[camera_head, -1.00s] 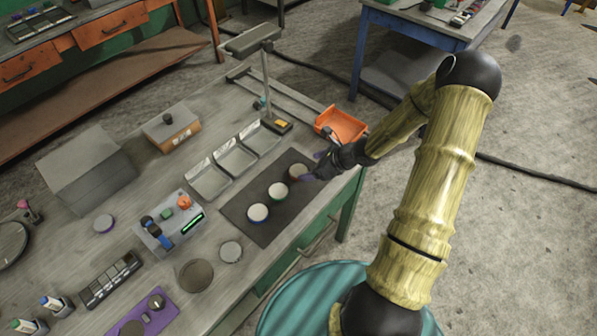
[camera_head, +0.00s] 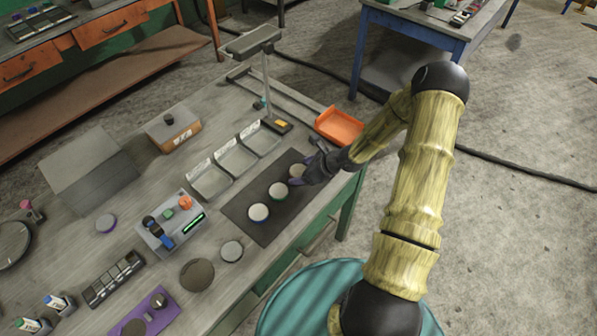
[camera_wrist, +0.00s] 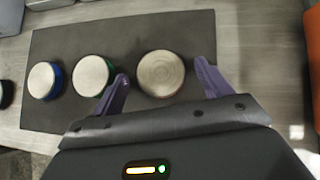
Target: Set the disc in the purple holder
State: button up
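Three pale-topped discs sit in a row on a dark mat (camera_head: 238,208). One has a blue side (camera_head: 258,212), one a green side (camera_head: 278,191), and the third disc (camera_wrist: 160,73) shows a reddish edge. My gripper (camera_wrist: 161,70) is open, with its purple fingers on either side of that third disc; I cannot tell whether they touch it. In the head view my gripper (camera_head: 309,166) is at the far end of the row and partly hides this disc. A purple holder (camera_head: 168,316) lies at the bottom left of the bench, with a small knob and a dark round area on it.
A purple-edged disc (camera_head: 106,223), a grey disc (camera_head: 231,251) and a dark round plate (camera_head: 197,274) lie on the bench. Grey trays (camera_head: 236,159) and a stand (camera_head: 266,80) are behind the mat. An orange tray (camera_head: 339,126) is beside my gripper.

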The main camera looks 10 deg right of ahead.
jog(key=c, duration=1.3)
jog(key=shift+r, duration=0.1)
jog(key=shift+w+r+b, duration=0.1)
jog(key=shift+r+b, duration=0.25)
jog(key=shift+r, duration=0.5)
jog(key=shift+b+v, duration=0.3)
jog(key=shift+v, duration=0.55)
jog(key=s+d+b, duration=0.2)
jog(key=s+d, duration=0.9)
jog(key=d, duration=0.1)
jog(key=shift+s+d+r, duration=0.15)
jog(key=shift+s+r, duration=0.1)
jog(key=shift+s, duration=0.05)
